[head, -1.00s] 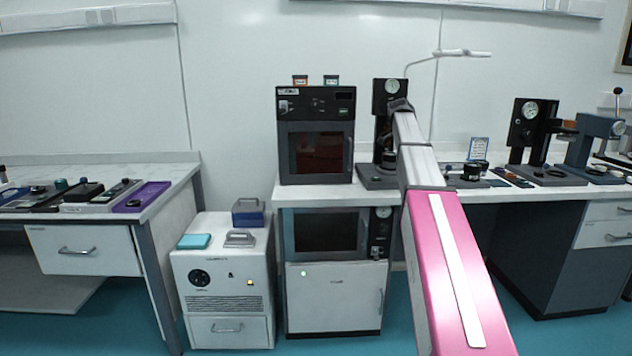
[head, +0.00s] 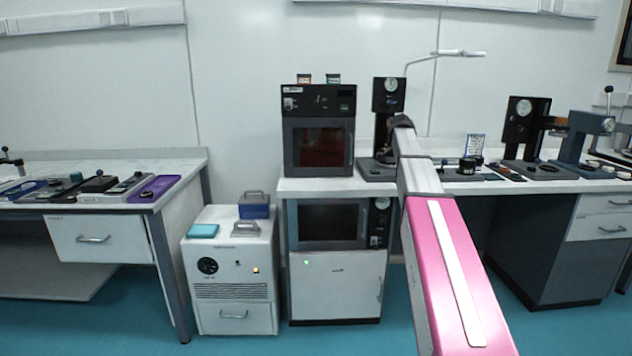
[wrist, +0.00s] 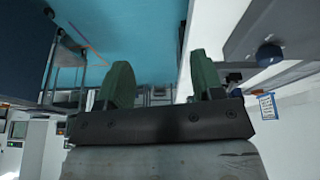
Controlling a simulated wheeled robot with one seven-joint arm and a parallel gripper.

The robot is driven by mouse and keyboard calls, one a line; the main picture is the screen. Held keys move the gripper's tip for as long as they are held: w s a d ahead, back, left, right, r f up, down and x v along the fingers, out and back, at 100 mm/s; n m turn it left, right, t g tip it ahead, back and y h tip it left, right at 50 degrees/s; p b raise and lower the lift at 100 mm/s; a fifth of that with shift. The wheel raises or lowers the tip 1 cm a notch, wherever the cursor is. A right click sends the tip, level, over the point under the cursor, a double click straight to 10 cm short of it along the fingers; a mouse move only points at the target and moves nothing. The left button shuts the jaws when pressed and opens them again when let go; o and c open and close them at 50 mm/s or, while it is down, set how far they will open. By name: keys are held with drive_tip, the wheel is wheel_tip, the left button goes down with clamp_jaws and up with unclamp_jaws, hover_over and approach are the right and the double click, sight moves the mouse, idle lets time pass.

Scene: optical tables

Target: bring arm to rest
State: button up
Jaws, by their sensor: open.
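My gripper (wrist: 160,78) shows in the wrist view, with its two green fingers spread wide apart and nothing between them. Teal floor and table parts lie beyond the fingers. In the head view my arm, with a pink link and a grey link, reaches forward from the lower right. Its dark far end overlaps the black press with a round dial (head: 389,95). The gripper itself cannot be made out in the head view.
A black oven (head: 318,110) stands on the middle bench, left of my arm. A white cabinet unit (head: 232,290) stands on the floor. The left table (head: 185,168) holds a purple tray (head: 154,188). More presses (head: 527,130) stand at right. Teal floor (head: 110,325) is open at lower left.

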drive_tip(key=s+a+f+n+y, duration=0.1)
drive_tip(key=s+a+f+n, duration=0.4)
drive_tip(key=s+f, duration=0.5)
drive_tip(key=s+a+f+n+y, duration=0.1)
drive_tip(key=s+a+f+n, duration=0.5)
drive_tip(key=s+f, duration=0.5)
drive_tip(key=s+a+f+n+y, duration=0.2)
drive_tip(key=s+a+f+n, duration=0.3)
drive_tip(key=s+f, duration=0.6)
wheel_tip(320, 180, down, 6)
drive_tip(key=shift+s+a+f, duration=0.15)
drive_tip(key=shift+s+a, duration=0.1)
drive_tip(key=shift+a, duration=0.25)
